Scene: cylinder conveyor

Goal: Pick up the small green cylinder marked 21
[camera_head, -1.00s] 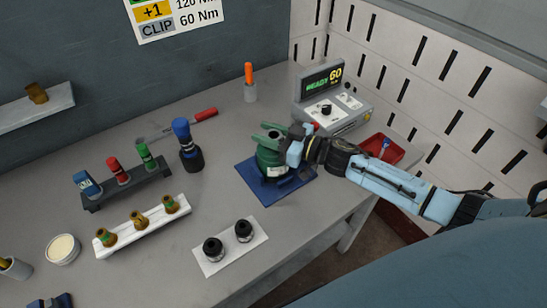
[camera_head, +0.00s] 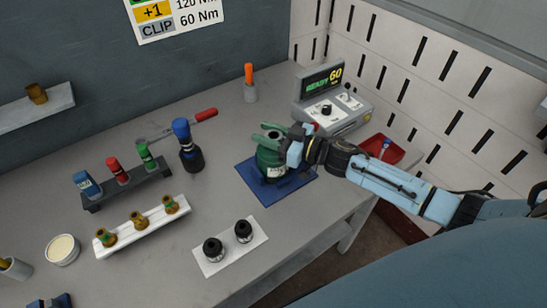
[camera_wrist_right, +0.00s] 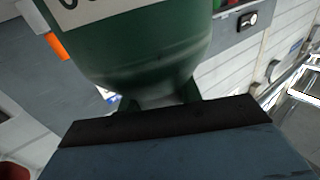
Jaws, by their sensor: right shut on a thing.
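The small green cylinder (camera_head: 268,160) stands upright at the blue mat (camera_head: 257,193); I cannot tell whether its base touches the mat. It has a green collar on top and a white label low on its side, too small to read surely. My right gripper (camera_head: 291,148) is shut on its upper right side. In the right wrist view the green body (camera_wrist_right: 145,45) fills the upper middle, with part of its white label at the top edge. The gripper's fingertips are mostly hidden there. My left gripper is not in view.
A control box (camera_head: 332,100) reading READY 60 stands behind, with a red tray (camera_head: 398,153) to its right. A dark blue-topped tool (camera_head: 188,150), a rack (camera_head: 127,183), a white fitting holder (camera_head: 150,226) and a white plate with black knobs (camera_head: 228,258) lie left and in front.

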